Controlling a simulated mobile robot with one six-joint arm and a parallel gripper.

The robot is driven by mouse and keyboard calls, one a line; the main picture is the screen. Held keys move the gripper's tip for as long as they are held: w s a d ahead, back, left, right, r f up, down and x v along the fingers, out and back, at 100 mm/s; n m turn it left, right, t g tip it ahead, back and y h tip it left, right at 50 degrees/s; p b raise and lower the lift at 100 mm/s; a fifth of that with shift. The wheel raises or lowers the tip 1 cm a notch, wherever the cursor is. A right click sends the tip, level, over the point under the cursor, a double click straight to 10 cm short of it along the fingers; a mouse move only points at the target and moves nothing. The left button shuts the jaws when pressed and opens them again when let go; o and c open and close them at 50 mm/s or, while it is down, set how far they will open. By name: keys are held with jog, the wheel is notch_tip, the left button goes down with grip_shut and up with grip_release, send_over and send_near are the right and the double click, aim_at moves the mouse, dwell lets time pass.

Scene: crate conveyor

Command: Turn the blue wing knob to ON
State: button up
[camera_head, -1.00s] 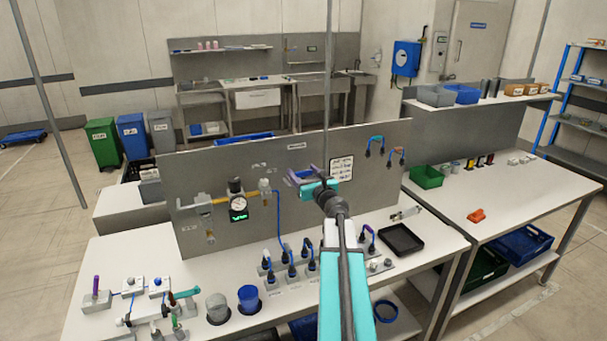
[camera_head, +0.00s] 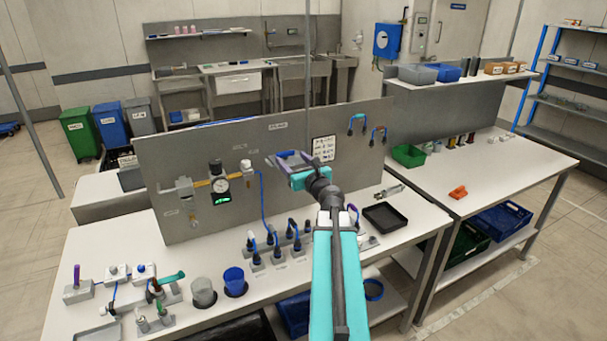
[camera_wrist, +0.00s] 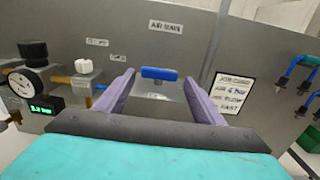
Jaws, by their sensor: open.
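The blue wing knob (camera_wrist: 159,73) is on the grey upright panel below the "AIR MAIN" label (camera_wrist: 166,27). In the wrist view its bar lies about level, centred between the two purple fingers of my gripper (camera_wrist: 158,80). The fingers are spread wide, with clear gaps on both sides of the bar. How far the fingertips are from the panel is hard to tell. Some lettering below the knob is too small to read. In the head view my gripper (camera_head: 284,158) is in front of the panel and largely hides the knob.
A pressure gauge (camera_head: 220,186) with a green display and brass fitting is left of the knob. A job card (camera_head: 323,148) is to its right, and hoses (camera_head: 357,123) hang further right. Connectors, cups (camera_head: 234,280) and a black tray (camera_head: 386,217) stand on the bench below.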

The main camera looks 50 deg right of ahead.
jog(key=b+v, duration=0.2)
jog(key=v, duration=0.3)
jog(key=shift+f+b, duration=0.15)
jog(key=shift+b, duration=0.2)
jog(key=shift+b, duration=0.3)
jog(key=b, duration=0.4)
jog(key=shift+s+a+b, duration=0.15)
jog(key=shift+s+b, duration=0.2)
jog(key=shift+b, duration=0.05)
jog(key=s+b, duration=0.1)
jog(key=b, duration=0.3)
jog(key=shift+a+b, duration=0.2)
jog(key=shift+b, duration=0.2)
jog(key=shift+s+a+b, duration=0.1)
jog(key=shift+s+b, duration=0.2)
jog(key=shift+b, duration=0.3)
